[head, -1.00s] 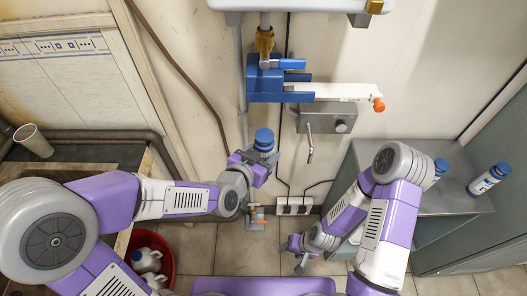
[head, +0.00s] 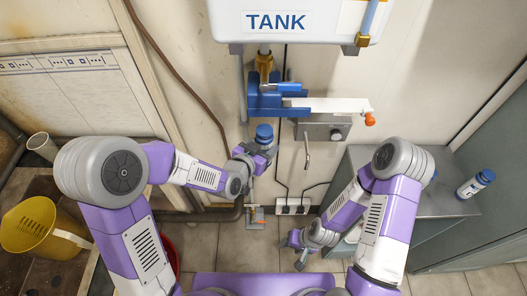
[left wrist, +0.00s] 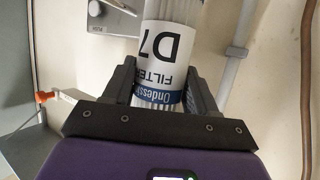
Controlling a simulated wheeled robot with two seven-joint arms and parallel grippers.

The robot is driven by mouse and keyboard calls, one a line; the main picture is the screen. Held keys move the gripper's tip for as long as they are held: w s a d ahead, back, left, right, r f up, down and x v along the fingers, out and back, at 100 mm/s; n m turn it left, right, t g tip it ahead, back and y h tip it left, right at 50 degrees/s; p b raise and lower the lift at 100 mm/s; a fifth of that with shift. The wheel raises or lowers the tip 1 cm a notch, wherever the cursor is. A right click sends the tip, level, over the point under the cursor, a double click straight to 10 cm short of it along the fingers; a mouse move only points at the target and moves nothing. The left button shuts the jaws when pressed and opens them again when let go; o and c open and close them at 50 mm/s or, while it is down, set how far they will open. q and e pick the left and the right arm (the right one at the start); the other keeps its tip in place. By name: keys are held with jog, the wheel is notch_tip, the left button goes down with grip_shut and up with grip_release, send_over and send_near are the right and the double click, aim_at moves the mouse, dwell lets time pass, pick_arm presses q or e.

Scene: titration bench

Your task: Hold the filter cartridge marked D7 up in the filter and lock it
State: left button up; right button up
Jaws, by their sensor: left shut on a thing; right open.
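The filter cartridge marked D7 (left wrist: 165,45) is in my left gripper (left wrist: 160,90), with a finger on each side of it in the left wrist view. The print on it is upside down in that view. In the head view its blue cap (head: 264,133) shows above my left gripper (head: 256,158). The filter's blue housing (head: 268,97) is on the wall above the cartridge, apart from it in the picture. A white lever (head: 335,104) with an orange end (head: 370,119) extends right from the housing. My right gripper (head: 298,258) is open, low at centre right.
A white tank (head: 300,20) hangs above the filter. A grey metal box (head: 325,132) with a hanging handle is below the lever. Another blue-capped cartridge (head: 476,184) lies on the grey cabinet (head: 440,200) at right. A yellow jug (head: 40,228) stands at left.

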pick_arm(q)
jog(key=shift+w+r, duration=0.15)
jog(key=shift+w, duration=0.8)
jog(key=shift+w+r+b, duration=0.2)
jog(key=shift+w+b, duration=0.1)
jog(key=shift+w, duration=0.85)
jog(key=shift+w+r+b, duration=0.2)
jog(key=shift+w+b, duration=0.1)
jog(key=shift+w, duration=0.8)
jog(key=shift+r+b, duration=0.2)
jog(key=shift+b, duration=0.4)
jog(key=shift+r, duration=0.25)
jog(key=shift+r, duration=0.3)
jog(key=shift+r+p, duration=0.3)
jog(key=shift+r, duration=0.2)
